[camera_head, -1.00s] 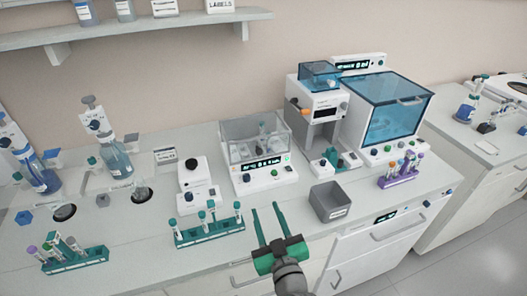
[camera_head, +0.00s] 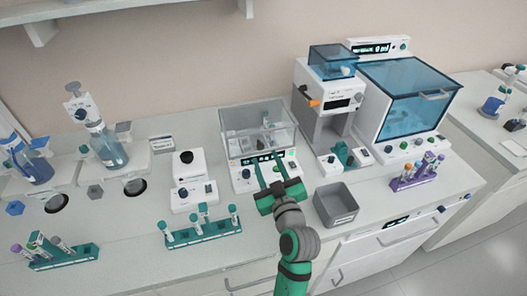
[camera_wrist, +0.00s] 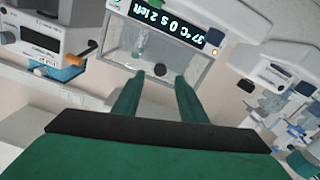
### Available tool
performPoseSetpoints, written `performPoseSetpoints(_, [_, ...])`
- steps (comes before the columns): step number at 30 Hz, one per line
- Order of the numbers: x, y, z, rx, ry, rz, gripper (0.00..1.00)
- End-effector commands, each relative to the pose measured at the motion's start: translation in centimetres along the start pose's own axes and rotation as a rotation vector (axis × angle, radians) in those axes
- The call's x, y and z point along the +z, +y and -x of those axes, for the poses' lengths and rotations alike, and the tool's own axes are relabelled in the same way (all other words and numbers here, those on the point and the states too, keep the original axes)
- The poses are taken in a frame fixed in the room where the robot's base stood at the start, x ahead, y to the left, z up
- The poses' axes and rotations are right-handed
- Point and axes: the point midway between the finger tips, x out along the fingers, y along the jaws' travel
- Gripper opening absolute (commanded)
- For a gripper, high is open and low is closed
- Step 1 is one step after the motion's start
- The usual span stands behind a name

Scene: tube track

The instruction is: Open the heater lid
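The heater is a white box with a clear, see-through lid (camera_head: 250,118) and a lit display on its front panel. The lid looks shut, and tubes or similar items show faintly inside. In the wrist view the display (camera_wrist: 165,17) appears upside down, with "37°C" and "left" legible. My gripper (camera_head: 268,163), with green fingers, is in front of the heater's panel. Its fingers (camera_wrist: 158,78) are apart with nothing held, and hide part of the panel.
A grey open bin (camera_head: 337,205) stands just right of my arm. A teal tube rack (camera_head: 203,235) lies to the left, and a white device (camera_head: 187,175) stands left of the heater. A machine with a blue lid (camera_head: 410,90) and a purple tube rack (camera_head: 412,182) are to the right.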

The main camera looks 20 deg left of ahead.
Motion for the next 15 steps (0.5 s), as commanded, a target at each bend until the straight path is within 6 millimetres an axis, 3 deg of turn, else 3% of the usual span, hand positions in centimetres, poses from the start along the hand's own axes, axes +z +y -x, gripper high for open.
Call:
performPoseSetpoints(6, [-0.1, 0.0, -3.2, -0.002, 0.001, 0.0, 0.38])
performPoseSetpoints(15, [0.0, 0.1, -4.7, 0.001, 0.0, -0.001, 0.38])
